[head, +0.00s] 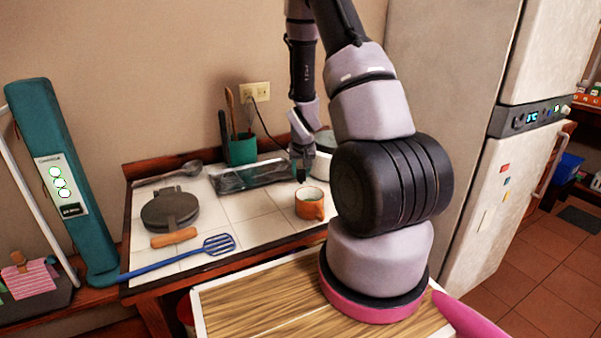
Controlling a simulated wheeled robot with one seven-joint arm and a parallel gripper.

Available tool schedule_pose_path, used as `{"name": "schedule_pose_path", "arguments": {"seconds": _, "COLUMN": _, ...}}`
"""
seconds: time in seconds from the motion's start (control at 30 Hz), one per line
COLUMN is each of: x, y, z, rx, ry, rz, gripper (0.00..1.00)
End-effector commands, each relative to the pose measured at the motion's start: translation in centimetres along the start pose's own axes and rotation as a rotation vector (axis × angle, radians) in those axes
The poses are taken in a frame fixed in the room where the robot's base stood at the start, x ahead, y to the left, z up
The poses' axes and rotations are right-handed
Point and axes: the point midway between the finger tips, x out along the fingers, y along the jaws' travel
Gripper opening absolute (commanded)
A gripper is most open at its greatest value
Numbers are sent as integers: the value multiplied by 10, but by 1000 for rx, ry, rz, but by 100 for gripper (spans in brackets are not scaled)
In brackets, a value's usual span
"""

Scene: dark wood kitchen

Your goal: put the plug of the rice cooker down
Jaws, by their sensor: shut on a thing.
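My gripper (301,168) hangs above the right part of the tiled counter, pointing down. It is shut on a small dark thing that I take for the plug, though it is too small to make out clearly. The rice cooker (322,165) is a pale round body with a dark green top, just right of and behind my gripper, partly hidden by my arm. A thin dark cord (268,128) runs from near the wall outlet (255,91) down behind my gripper. I cannot tell where its ends join.
An orange mug (310,204) stands close below my gripper. A dark glassy tray (252,175) lies to the left, with a green utensil pot (241,149) behind it. A waffle iron (171,210) and blue spatula (205,250) lie further left. Bare white tiles (245,208) show between.

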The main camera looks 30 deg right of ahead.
Motion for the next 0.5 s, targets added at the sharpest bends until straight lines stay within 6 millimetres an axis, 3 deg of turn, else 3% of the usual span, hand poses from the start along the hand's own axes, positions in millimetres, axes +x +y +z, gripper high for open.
{"name": "schedule_pose_path", "arguments": {"seconds": 0.13, "x": 10, "y": 1, "z": -24, "rx": 1, "ry": 2, "rz": 1, "gripper": 0}}
{"name": "schedule_pose_path", "arguments": {"seconds": 0.23, "x": 19, "y": 1, "z": -16, "rx": 0, "ry": -3, "rz": 1, "gripper": 0}}
{"name": "schedule_pose_path", "arguments": {"seconds": 0.5, "x": 20, "y": 0, "z": -16, "rx": 1, "ry": -1, "rz": 0, "gripper": 0}}
